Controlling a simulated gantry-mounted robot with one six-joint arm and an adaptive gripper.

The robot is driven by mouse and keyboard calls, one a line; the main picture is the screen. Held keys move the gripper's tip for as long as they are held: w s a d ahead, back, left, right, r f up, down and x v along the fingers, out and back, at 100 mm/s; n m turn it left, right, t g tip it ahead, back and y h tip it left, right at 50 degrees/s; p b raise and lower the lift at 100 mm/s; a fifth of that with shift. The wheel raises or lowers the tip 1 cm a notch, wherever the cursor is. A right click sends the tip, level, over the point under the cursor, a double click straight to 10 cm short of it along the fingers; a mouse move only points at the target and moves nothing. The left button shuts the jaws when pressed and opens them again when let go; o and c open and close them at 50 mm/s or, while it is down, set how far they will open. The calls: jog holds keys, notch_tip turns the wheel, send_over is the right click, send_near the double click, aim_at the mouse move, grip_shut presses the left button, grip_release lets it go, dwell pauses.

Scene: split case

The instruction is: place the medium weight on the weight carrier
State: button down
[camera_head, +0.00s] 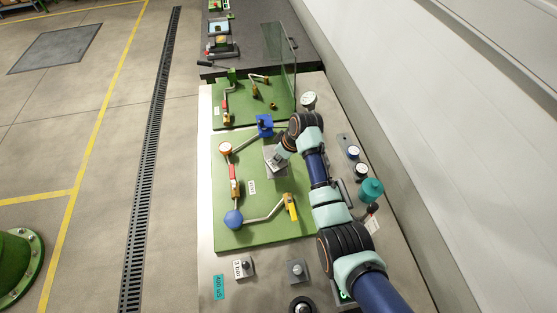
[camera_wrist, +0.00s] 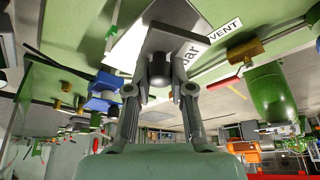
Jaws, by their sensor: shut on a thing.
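My gripper (camera_head: 279,160) is above the green panel (camera_head: 262,228), near its right edge. In the wrist view my gripper (camera_wrist: 158,88) is shut on the dark knob of a grey square-edged weight (camera_wrist: 165,42). A label ending in "bar" shows at its side, partly hidden. The same weight (camera_head: 272,167) shows in the head view as a small grey block under my gripper. I take it for the medium weight, but its size marking is not readable. I cannot clearly pick out the weight carrier, nor tell whether the weight touches anything.
Two grey knobbed blocks, one at left (camera_head: 245,269) and one at right (camera_head: 296,272), stand near the front. A blue valve body (camera_head: 265,126), red-handled valve (camera_head: 234,183), yellow handle (camera_head: 291,206) and blue ball (camera_head: 233,218) rise from the panel. A glass screen (camera_head: 284,66) stands behind.

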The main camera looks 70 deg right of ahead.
jog(key=shift+f, duration=1.1)
jog(key=shift+f, duration=0.25)
jog(key=c, duration=1)
grip_release()
jog(key=shift+r, duration=0.35)
jog(key=p+v, duration=0.2)
jog(key=v, duration=0.9)
jog(key=shift+s+a+r, duration=0.1)
jog(key=shift+s+r, duration=0.05)
jog(key=shift+r, duration=0.2)
